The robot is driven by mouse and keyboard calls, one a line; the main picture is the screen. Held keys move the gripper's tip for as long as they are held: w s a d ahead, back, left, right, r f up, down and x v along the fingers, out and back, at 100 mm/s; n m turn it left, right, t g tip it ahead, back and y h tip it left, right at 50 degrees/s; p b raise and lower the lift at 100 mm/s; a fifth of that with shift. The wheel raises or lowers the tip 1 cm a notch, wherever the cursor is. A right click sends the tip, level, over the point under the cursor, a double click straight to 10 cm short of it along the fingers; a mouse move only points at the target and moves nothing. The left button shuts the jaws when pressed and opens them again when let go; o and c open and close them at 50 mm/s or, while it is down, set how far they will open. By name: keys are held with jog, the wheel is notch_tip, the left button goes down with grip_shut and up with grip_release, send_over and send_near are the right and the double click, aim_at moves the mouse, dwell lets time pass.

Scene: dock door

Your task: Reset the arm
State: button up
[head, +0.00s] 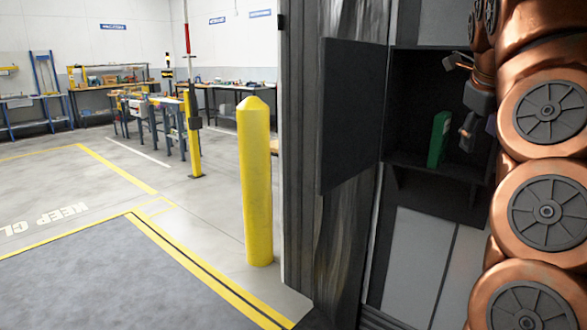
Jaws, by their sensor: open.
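My arm stands folded along the right edge of the head view, in copper-coloured links with dark round joint caps. My gripper (458,96) is small and partly in shadow in front of a dark open compartment (413,105). Its fingers look spread apart, one higher and one lower, with nothing seen between them. A green box (438,138) stands upright on the compartment's shelf, just left of the lower finger. I cannot tell how deep the gap between finger and box is. My arm hides the compartment's right side.
A dark door panel (352,115) stands open left of the compartment. A yellow bollard (256,180) and a thin yellow post (193,130) stand on the floor further left. Workbenches (108,88) line the back. The grey floor area (110,280) at the left is clear.

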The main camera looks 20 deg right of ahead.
jog(key=w+a+f+n+g+y, duration=0.1)
jog(key=a+f+n, duration=0.6)
jog(key=a+n, duration=0.3)
jog(key=w+a+f+n+y, duration=0.1)
jog(key=a+f+n, duration=0.7)
jog(key=a+n, duration=0.25)
jog(key=s+a+f+n+g+y, duration=0.1)
jog(key=s+a+f+n+g, duration=0.1)
jog(key=s+a+f+n, duration=0.45)
jog(key=s+a+f+n+g+y, duration=0.15)
jog(key=s+f+n, duration=0.25)
jog(key=s+f, duration=0.55)
jog(key=s+a+f+n+g+y, duration=0.1)
jog(key=s+a+f+n+g, duration=0.2)
jog(key=s+a+f+n, duration=0.35)
notch_tip(320, 180, up, 18)
jog(key=d+m+t+p, duration=0.1)
jog(key=p, duration=1.7)
jog(key=shift+s+d+f, duration=0.15)
jog(key=shift+s, duration=0.15)
jog(key=shift+m, duration=0.25)
jog(key=shift+c, duration=0.4)
